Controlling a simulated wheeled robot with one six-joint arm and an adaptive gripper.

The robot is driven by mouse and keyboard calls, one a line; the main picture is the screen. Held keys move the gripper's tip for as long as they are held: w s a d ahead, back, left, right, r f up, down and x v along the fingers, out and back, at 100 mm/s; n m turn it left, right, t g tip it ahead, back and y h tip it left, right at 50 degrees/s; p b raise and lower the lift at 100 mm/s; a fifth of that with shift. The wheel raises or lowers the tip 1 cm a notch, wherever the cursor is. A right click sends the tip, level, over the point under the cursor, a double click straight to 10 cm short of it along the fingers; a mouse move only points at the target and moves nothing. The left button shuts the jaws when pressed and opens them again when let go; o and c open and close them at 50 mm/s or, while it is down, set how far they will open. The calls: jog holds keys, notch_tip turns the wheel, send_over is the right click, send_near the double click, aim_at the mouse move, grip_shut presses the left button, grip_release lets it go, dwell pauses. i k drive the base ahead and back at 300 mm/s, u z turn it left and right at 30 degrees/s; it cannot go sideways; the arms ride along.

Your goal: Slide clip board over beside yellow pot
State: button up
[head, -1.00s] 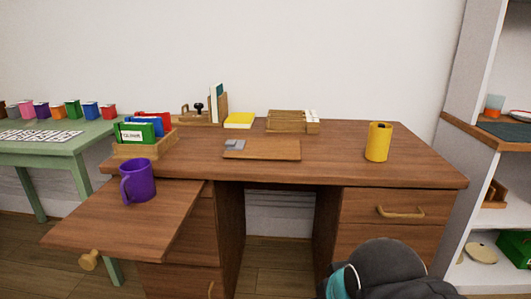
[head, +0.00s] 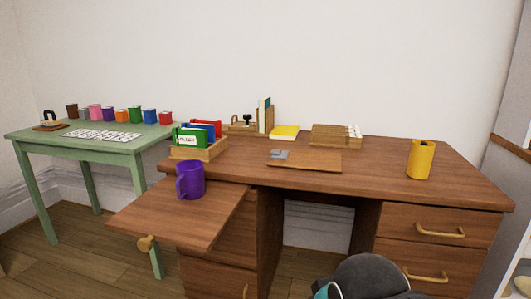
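The clip board (head: 318,161) is a flat brown board with a grey metal clip (head: 279,154) at its left end. It lies flat on the middle of the wooden desk top (head: 370,181). The yellow pot (head: 421,159) is an upright cylinder on the right part of the same desk top. A stretch of bare wood lies between the board and the pot. My gripper is not in view.
A purple mug (head: 191,181) stands on the pulled-out board at the desk's left. A wooden tray of coloured folders (head: 198,146), a yellow block (head: 284,132) and a wooden organizer (head: 330,134) sit along the back. A green table (head: 100,145) with coloured pots stands left.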

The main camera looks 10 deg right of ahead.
aim_at(321, 160)
jog(key=u, duration=0.15)
jog(key=i, duration=1)
jog(key=z, duration=0.2)
